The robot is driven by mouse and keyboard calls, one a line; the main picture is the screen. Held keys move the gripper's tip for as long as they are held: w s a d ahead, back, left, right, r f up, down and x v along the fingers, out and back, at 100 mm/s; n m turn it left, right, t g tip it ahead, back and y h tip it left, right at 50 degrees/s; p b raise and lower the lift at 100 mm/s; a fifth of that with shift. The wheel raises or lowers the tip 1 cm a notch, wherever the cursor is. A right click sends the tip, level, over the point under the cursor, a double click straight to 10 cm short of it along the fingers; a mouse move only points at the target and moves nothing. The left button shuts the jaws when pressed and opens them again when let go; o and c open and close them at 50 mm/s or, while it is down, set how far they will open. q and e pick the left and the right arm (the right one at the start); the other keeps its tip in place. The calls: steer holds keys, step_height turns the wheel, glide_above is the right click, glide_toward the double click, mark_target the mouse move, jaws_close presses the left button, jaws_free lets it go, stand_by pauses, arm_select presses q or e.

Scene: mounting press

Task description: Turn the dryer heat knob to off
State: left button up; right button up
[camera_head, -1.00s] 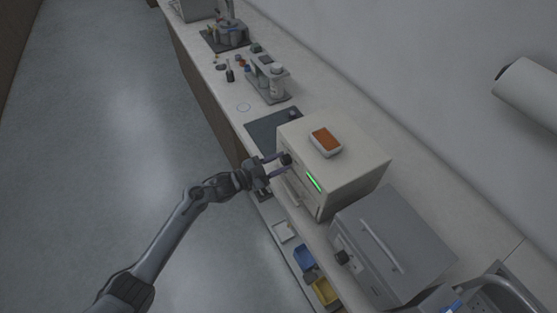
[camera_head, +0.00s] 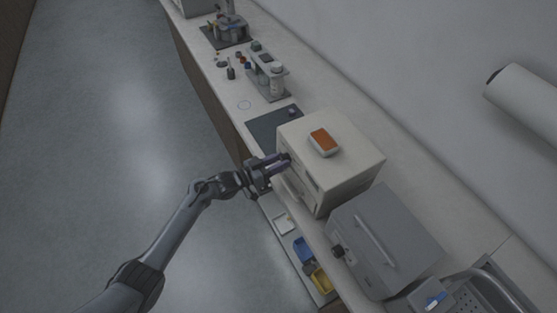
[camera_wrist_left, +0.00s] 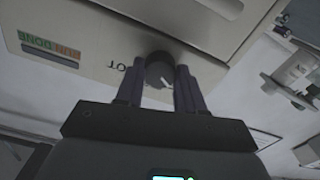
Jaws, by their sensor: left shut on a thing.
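The dryer appears to be the beige box (camera_head: 342,176) on the counter. A dark round knob (camera_wrist_left: 158,70) with a light pointer mark sits on this panel beside the HOT label. My left gripper (camera_head: 279,165) is at the far end of the front face. In the left wrist view, its fingers (camera_wrist_left: 159,84) are shut on the knob, one on each side. In the head view the gripper mostly hides the knob. My right gripper is not in view.
An orange-topped block (camera_head: 324,142) sits on the beige box. A grey box (camera_head: 383,240) with a handle and its own black knob (camera_head: 338,251) stands nearer. The aisle floor at left is clear.

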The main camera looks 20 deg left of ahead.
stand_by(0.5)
arm_select(q)
steer(key=o, duration=1)
steer(key=shift+o, duration=0.2)
steer(key=v, duration=1)
steer(key=shift+s+a, duration=0.25)
steer(key=shift+s, duration=0.05)
